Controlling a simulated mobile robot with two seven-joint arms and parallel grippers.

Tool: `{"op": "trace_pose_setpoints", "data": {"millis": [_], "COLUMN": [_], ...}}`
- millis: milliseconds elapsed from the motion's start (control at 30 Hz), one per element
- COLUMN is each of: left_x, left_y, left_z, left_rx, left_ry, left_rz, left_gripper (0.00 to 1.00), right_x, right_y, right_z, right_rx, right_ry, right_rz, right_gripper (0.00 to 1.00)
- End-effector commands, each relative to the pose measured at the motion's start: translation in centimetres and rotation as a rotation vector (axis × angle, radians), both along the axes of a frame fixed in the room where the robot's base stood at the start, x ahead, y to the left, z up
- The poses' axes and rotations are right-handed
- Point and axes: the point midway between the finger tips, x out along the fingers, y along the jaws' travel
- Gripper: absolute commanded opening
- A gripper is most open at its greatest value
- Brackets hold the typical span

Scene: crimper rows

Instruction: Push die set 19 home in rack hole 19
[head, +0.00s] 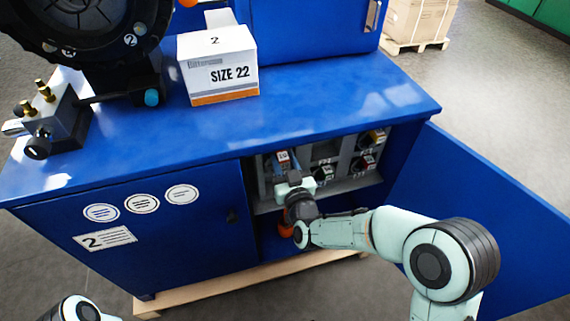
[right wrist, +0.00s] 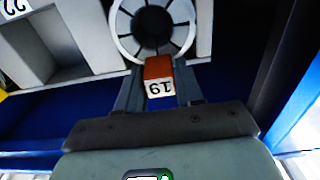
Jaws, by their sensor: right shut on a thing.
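Die set 19 shows in the right wrist view as a white ring with dark segments (right wrist: 125,27), with a red and white block marked 19 (right wrist: 158,88) at its front. My right gripper (right wrist: 158,92) is shut on that block. In the head view my right gripper (head: 287,175) reaches into the open cabinet, at the left part of the grey rack (head: 344,163). Die set 19 is mostly hidden there, with its red block (head: 283,156) showing. Its ring is at the rack front; I cannot tell how deep it sits in hole 19. My left gripper is out of view.
Other die sets (head: 323,174) sit in the rack to the right, and an empty-looking rack opening (right wrist: 52,40) shows beside die set 19. The open blue door (head: 480,200) stands at the right. A SIZE 22 box (head: 218,68) stands on the bench top.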

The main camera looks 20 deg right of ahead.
Motion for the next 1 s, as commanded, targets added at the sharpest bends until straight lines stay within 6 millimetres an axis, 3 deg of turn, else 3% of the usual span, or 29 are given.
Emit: {"op": "trace_pose_setpoints", "data": {"millis": [33,667,700,767,800,967,1000], "left_x": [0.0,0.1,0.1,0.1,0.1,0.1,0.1], "left_y": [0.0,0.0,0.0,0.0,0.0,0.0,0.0], "left_z": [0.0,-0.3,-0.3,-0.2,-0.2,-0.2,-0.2], "left_rx": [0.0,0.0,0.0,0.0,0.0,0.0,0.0], "left_ry": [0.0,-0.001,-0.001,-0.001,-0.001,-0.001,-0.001], "left_rz": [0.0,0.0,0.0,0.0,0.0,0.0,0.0], "left_gripper": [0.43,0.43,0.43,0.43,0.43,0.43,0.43], "right_x": [0.2,1.4,1.4,1.4,1.4,1.4,1.2], "right_y": [0.0,0.1,0.1,0.1,0.1,0.0,0.0], "right_z": [0.7,0.7,0.7,0.6,0.5,0.3,-0.5], "right_rx": [0.002,0.002,0.002,0.002,0.001,0.0,-0.001], "right_ry": [-0.018,-0.017,-0.017,-0.016,-0.014,-0.008,0.013], "right_rz": [-0.001,-0.001,-0.001,-0.001,-0.001,-0.001,0.0], "right_gripper": [0.0,0.0,0.43,0.62,0.66,0.66,0.66]}}
